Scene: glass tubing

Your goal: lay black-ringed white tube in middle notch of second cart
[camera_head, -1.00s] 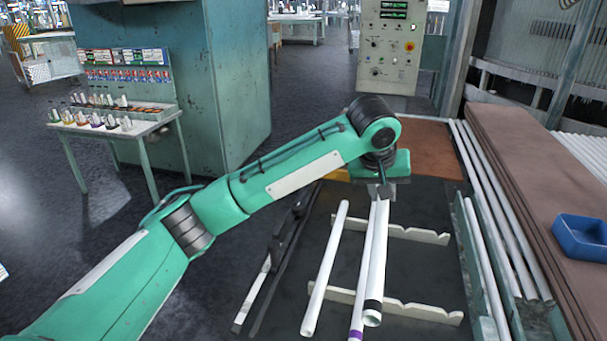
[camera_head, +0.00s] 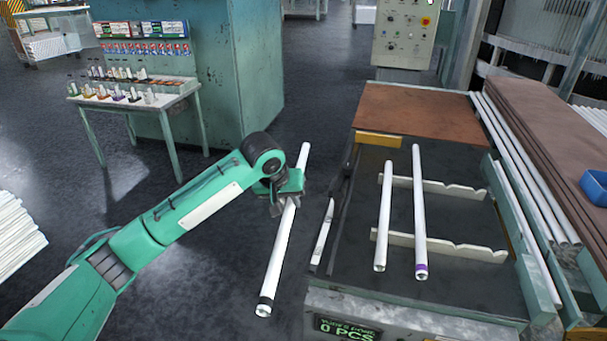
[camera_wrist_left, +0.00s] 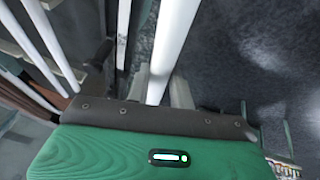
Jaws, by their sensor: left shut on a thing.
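My left gripper (camera_head: 283,203) is shut on the black-ringed white tube (camera_head: 276,258), gripped above its middle. The tube is tilted, its black-ringed end low and towards me, over the floor left of the cart (camera_head: 420,308). It also shows in the left wrist view (camera_wrist_left: 172,45), between the fingers. The cart has two pale notched bars, a far one (camera_head: 455,190) and a near one (camera_head: 465,250). A shorter plain white tube (camera_head: 384,215) and a longer purple-ringed tube (camera_head: 419,205) lie across them; the bars' right part is bare. My right gripper is out of view.
A display on the cart's front reads 0 PCS. More white tubes (camera_head: 520,165) lie along the cart's right side. A small table (camera_head: 150,100) with samples and a green cabinet (camera_head: 200,60) stand behind. White tubes (camera_head: 15,235) are stacked at the left edge.

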